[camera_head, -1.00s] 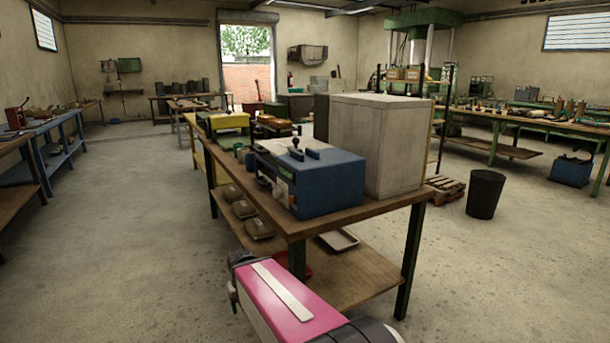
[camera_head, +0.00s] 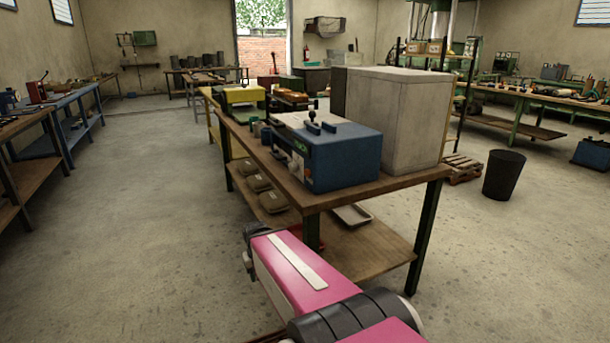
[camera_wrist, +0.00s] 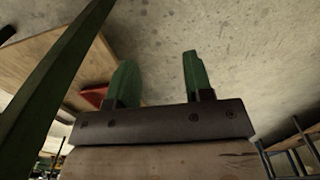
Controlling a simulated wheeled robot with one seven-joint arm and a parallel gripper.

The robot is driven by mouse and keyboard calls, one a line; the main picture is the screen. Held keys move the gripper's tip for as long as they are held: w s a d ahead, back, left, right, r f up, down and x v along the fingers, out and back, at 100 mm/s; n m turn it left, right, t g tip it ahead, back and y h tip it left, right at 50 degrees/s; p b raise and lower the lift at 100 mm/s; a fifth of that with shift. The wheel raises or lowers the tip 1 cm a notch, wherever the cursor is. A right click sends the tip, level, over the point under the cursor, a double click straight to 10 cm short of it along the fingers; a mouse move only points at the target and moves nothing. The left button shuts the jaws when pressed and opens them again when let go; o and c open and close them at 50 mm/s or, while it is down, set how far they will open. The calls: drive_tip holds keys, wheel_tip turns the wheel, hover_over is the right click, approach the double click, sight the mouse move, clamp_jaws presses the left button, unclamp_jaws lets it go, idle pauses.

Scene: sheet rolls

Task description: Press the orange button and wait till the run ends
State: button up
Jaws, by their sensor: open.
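No orange button can be made out in either view. A blue machine (camera_head: 345,160) with a grey top, a black-knobbed lever and a green mark on its left side stands on the near end of a wooden workbench (camera_head: 385,184). Its left face, with small fittings, is seen only at a slant. My gripper (camera_wrist: 158,80) shows in the wrist view with two green fingers apart and nothing between them. It points at bare concrete floor near a dark green bench leg (camera_wrist: 50,85), low down and away from the machine. In the head view the gripper is hidden.
A large grey box (camera_head: 405,120) stands right of the machine. The lower shelf (camera_head: 365,255) holds brown packs (camera_head: 273,201) and a pale tray (camera_head: 352,216). A black bin (camera_head: 503,175) stands on the floor at right. Floor left of the bench is clear.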

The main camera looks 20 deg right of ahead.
clamp_jaws()
idle(1.4)
